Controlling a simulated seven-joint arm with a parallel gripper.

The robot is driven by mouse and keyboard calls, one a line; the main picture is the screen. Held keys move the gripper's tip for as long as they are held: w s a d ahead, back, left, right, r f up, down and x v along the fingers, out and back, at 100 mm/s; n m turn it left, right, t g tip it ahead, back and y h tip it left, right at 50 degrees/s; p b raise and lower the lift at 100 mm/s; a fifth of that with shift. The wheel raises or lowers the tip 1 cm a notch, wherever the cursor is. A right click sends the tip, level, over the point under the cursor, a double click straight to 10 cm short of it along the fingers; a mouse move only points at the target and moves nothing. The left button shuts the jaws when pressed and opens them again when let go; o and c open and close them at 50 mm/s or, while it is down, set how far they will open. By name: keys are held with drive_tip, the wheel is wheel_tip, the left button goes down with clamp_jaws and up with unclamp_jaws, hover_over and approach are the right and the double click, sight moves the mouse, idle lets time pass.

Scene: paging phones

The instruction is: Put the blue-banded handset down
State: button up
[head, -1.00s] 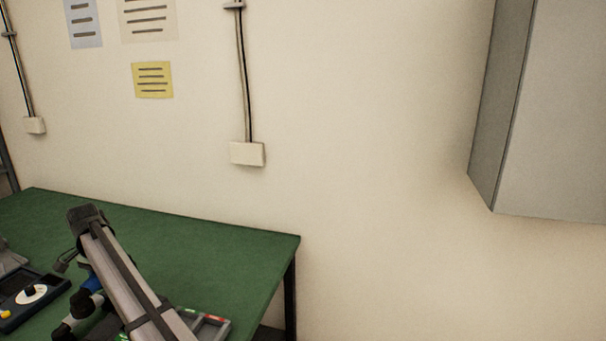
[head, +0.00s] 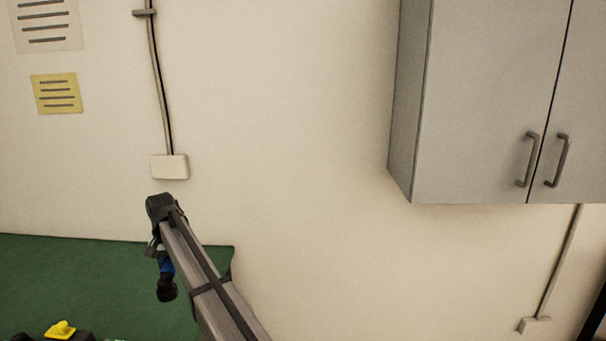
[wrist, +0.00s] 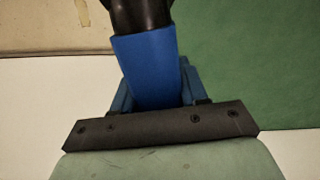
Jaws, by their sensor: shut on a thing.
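The blue-banded handset (wrist: 150,70) is in my gripper, its blue band between the jaws and its black end pointing away at the top of the wrist view. In the head view a black end and a bit of blue of the handset (head: 167,285) show below my gripper (head: 160,248), in front of the green table top. My gripper is shut on the blue band, and my arm hides part of it. The wrist view shows my gripper (wrist: 155,100) close up. The gap between handset and table cannot be judged.
The green table (head: 80,285) has a bare stretch left of my arm. A yellow object (head: 60,329) shows at the bottom edge. A grey wall cabinet (head: 480,100) hangs at the right. A cable box (head: 169,166) is on the wall behind my gripper.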

drive_tip(key=d+f+m, duration=0.1)
drive_tip(key=d+f, duration=0.2)
drive_tip(key=d, duration=1.8)
drive_tip(key=d+f+m, duration=0.1)
drive_tip(key=d+f, duration=0.2)
drive_tip(key=d, duration=1.8)
drive_tip(key=s+d+f, duration=0.1)
drive_tip(key=s+d, duration=0.2)
drive_tip(key=d, duration=0.5)
drive_tip(key=s+d+f, duration=0.1)
drive_tip(key=s+d, duration=0.1)
drive_tip(key=d, duration=0.6)
drive_tip(key=s+f, duration=0.8)
drive_tip(key=shift+a+f, duration=0.15)
drive_tip(key=shift+f, duration=0.15)
